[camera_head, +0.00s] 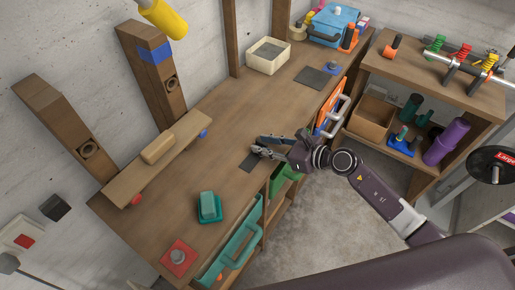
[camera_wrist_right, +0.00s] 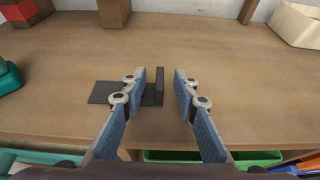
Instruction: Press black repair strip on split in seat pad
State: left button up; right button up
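My right gripper (camera_head: 260,146) reaches over the workbench from the right. In the wrist view its two fingers (camera_wrist_right: 159,76) are spread apart. A thin black upright piece (camera_wrist_right: 160,86), perhaps the repair strip, stands between them with a gap on each side. It rises from the right end of a flat dark plate (camera_wrist_right: 104,92), partly hidden by the left finger. In the head view the plate (camera_head: 249,165) shows beside the gripper. A flat dark grey square (camera_head: 312,78), perhaps the seat pad, lies farther back on the bench; no split can be made out. My left gripper is not in view.
A wooden plank (camera_head: 185,140) with a block on it lies by two wooden posts. A teal block (camera_head: 208,208) and red button box (camera_head: 179,257) sit at the near end. A cream bin (camera_head: 268,58) and blue toolbox (camera_head: 337,22) stand at the back. The middle bench is clear.

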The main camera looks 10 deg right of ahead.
jog(key=shift+w+a+f, duration=0.3)
jog(key=shift+w+a, duration=0.1)
jog(key=shift+a, duration=0.05)
grip_shut()
jog(key=shift+r, duration=0.15)
